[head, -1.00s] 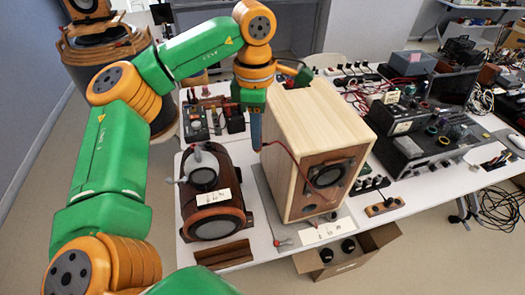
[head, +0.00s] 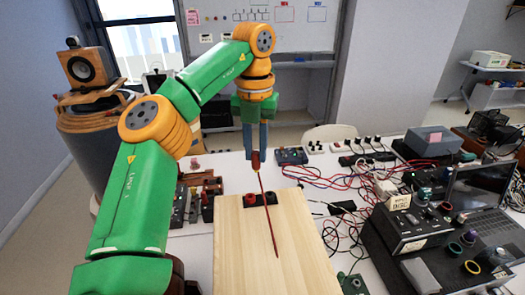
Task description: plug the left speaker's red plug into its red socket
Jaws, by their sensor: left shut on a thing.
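My left gripper (head: 256,150) points down and is shut on a red plug (head: 256,160), seen just below the fingertips. A black terminal plate shows at the speaker's far edge, with a red socket (head: 250,199) and a dark socket (head: 271,198). The plug appears above the red socket in the picture, apart from it. I cannot tell how far apart they are in depth. The right gripper is not in view.
Black boxes with knobs (head: 410,230) and a laptop (head: 485,195) crowd the table at right. Tangled red and black wires (head: 335,180) lie behind the speaker. Small dark devices (head: 205,190) stand to its left. A small wooden speaker (head: 87,68) sits at far left.

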